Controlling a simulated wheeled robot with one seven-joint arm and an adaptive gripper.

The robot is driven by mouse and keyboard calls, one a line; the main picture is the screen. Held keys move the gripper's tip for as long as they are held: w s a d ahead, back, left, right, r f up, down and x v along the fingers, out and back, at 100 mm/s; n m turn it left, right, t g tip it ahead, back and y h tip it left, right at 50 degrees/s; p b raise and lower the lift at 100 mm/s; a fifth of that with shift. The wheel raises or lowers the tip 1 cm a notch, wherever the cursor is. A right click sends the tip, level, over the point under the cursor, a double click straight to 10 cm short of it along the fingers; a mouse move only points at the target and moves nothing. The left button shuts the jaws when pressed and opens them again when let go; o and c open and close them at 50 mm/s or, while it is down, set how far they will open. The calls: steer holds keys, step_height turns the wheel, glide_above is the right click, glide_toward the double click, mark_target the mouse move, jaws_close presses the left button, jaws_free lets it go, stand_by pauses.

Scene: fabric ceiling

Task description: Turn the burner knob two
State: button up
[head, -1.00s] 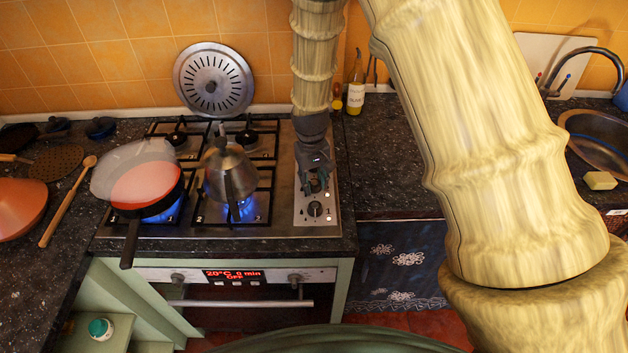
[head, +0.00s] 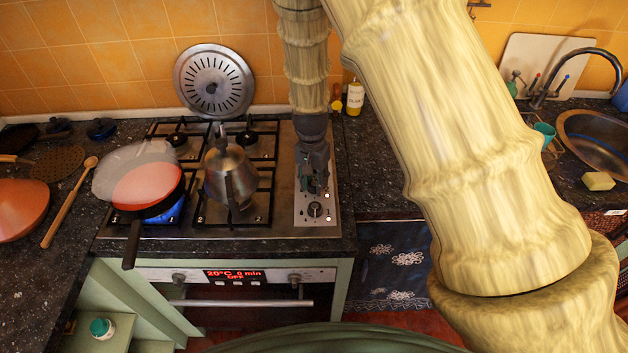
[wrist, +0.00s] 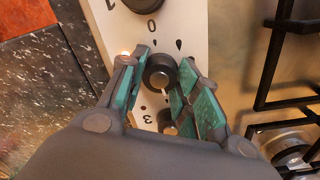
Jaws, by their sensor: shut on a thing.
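My gripper (head: 313,182) reaches down over the knob panel (head: 329,214) at the right side of the hob. In the wrist view its green-padded fingers (wrist: 165,66) are closed around a dark round burner knob (wrist: 160,73) with a pale pointer line. A second knob (wrist: 146,4) is at the top edge of the wrist view, and a third knob (wrist: 171,122) is partly hidden by the fingers. In the head view the front knob (head: 315,209) stands clear of my gripper, which hides the gripped knob. I cannot read the gripped knob's number for certain.
A steel kettle (head: 231,178) stands on the front right burner, where no flame shows. A pan (head: 147,190) stands over a blue flame at the front left. The oven (head: 240,276) is below. Pot supports (wrist: 291,63) lie beside my gripper.

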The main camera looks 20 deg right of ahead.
steer(key=shift+m, duration=0.4)
steer(key=o, duration=1)
steer(key=r, duration=1.2)
steer(key=shift+w+a, duration=0.2)
